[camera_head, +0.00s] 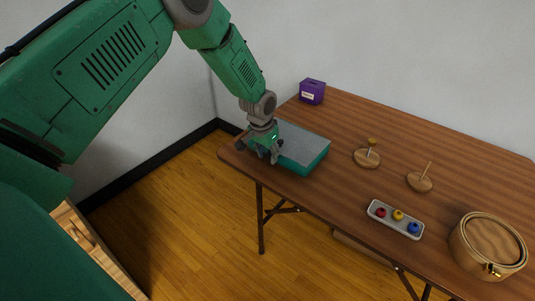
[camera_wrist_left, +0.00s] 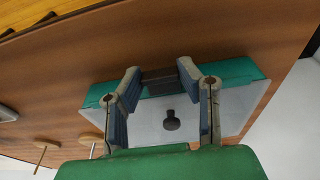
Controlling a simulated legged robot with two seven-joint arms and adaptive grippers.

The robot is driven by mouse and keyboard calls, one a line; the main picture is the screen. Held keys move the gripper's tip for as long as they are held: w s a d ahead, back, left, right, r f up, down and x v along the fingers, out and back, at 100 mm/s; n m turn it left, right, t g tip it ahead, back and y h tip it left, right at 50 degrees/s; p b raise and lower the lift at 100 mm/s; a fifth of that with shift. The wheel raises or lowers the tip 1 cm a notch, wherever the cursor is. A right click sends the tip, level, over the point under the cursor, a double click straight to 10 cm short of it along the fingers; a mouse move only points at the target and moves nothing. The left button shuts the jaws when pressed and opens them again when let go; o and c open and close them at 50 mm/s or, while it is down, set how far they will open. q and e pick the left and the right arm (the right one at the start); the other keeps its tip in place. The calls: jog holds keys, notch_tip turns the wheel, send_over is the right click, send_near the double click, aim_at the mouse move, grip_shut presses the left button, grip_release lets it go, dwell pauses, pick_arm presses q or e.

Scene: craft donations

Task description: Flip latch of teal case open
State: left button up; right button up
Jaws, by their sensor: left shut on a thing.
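The teal case (camera_head: 306,160) with a grey lid (camera_head: 304,139) lies at the left end of the brown table. My left gripper (camera_head: 268,153) is at the case's front left edge and hides part of it. In the left wrist view, the teal side (camera_wrist_left: 232,72) and pale lid (camera_wrist_left: 232,112) show. A dark round knob (camera_wrist_left: 171,120) shows over the lid. My right gripper is in neither view.
A purple box (camera_head: 312,92) stands behind the case. Two wooden stands with pegs (camera_head: 367,158) (camera_head: 420,182), a tray (camera_head: 396,230) of small coloured pieces and a round wooden box (camera_head: 487,246) are to the right. The table (camera_head: 345,195) is clear between case and tray.

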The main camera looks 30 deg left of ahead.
pick_arm(q)
jog(key=shift+s, duration=0.1)
dwell(0.4)
jog(key=o, duration=1.2)
jog(key=shift+c, duration=0.2)
jog(key=shift+r, duration=0.4)
notch_tip(320, 180, up, 11)
jog(key=s, duration=0.1)
jog(key=shift+s, duration=0.3)
jog(key=shift+a+f, duration=0.1)
